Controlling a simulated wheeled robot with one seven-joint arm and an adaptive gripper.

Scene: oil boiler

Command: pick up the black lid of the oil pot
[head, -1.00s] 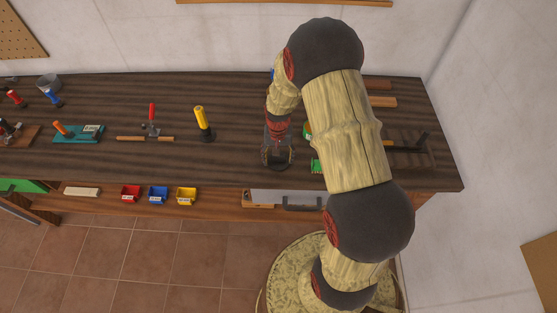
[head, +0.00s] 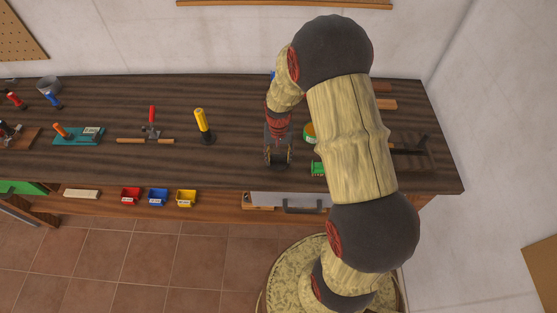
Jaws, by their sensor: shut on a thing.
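My gripper (head: 278,156) points down over the front middle of the workbench, left of my arm. Its fingers are small and dark in the head view. It is shut on a dark thing that I take to be the black lid, but the lid's outline blends with the fingers. I cannot make out the oil pot clearly; the gripper and arm may cover it. I cannot tell how high the gripper is above the bench top.
The wooden workbench (head: 235,157) is clear left of my gripper. A green round container (head: 309,132) and a green item (head: 318,168) lie close to its right. A yellow-handled tool (head: 202,122) stands to the left.

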